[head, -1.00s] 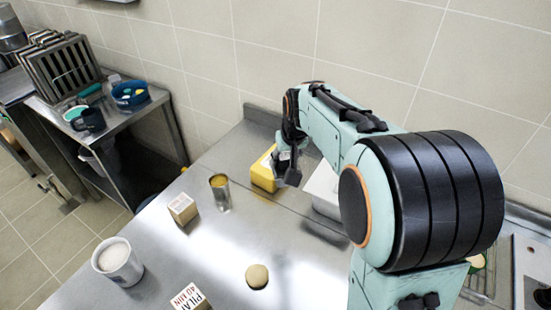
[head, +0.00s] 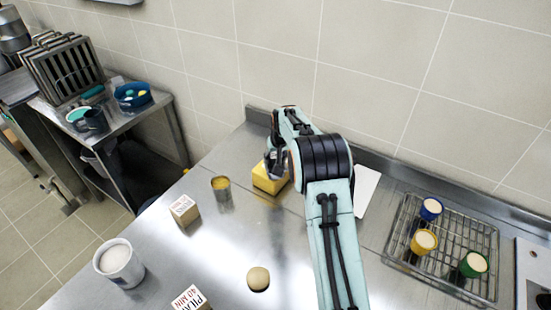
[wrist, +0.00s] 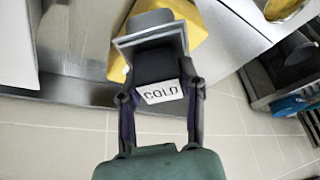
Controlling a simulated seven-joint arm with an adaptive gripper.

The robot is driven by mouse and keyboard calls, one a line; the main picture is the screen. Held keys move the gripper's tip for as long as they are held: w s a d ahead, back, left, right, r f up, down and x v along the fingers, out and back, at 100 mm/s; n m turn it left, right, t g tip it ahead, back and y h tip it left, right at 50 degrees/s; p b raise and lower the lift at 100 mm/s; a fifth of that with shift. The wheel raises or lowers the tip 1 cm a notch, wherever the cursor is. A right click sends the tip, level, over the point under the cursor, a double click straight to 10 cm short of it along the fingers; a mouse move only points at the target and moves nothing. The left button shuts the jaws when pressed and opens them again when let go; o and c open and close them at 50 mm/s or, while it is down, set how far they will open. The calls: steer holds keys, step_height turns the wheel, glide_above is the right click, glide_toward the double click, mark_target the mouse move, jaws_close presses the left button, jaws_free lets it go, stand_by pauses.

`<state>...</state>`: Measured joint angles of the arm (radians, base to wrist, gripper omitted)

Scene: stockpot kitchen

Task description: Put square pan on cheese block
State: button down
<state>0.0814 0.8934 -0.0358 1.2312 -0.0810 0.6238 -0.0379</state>
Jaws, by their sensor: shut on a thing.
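The yellow cheese block (head: 268,183) lies on the steel counter near the back wall, left of my arm. It also shows in the wrist view (wrist: 190,48), partly covered by the pan. My gripper (wrist: 157,88) is shut on the dark grey square pan (wrist: 150,47), which has a pale rim and a white "COLD" label. The pan is over the cheese block in the wrist view; I cannot tell whether they touch. In the head view my gripper (head: 277,160) is at the block's back, and the pan is mostly hidden there.
A metal can (head: 221,189), a small carton (head: 184,210), a white tub (head: 119,262), a round bun-like item (head: 258,279) and a "PILAF" box (head: 190,299) stand on the counter. A wire rack (head: 445,250) with cups is at right. A white object (head: 367,188) is behind my arm.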

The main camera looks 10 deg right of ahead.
steer(key=shift+f, duration=0.35)
steer(key=c, duration=0.6)
jaws_free()
steer(key=shift+f, duration=0.15)
steer(key=shift+c, duration=0.2)
steer(key=v, duration=1.1)
steer(key=s+a+r+g, duration=0.15)
steer(key=s+r, duration=0.35)
steer(key=s, duration=0.5)
steer(key=s+a+f+g, duration=0.1)
steer(key=s+a, duration=0.1)
steer(key=s, duration=1.2)
steer(key=s+a+f+n+g, duration=0.1)
steer(key=s+a+g, duration=0.1)
steer(key=s, duration=1.3)
steer(key=shift+s+a+y, duration=0.2)
steer(key=shift+a+y, duration=0.1)
steer(key=shift+y, duration=0.1)
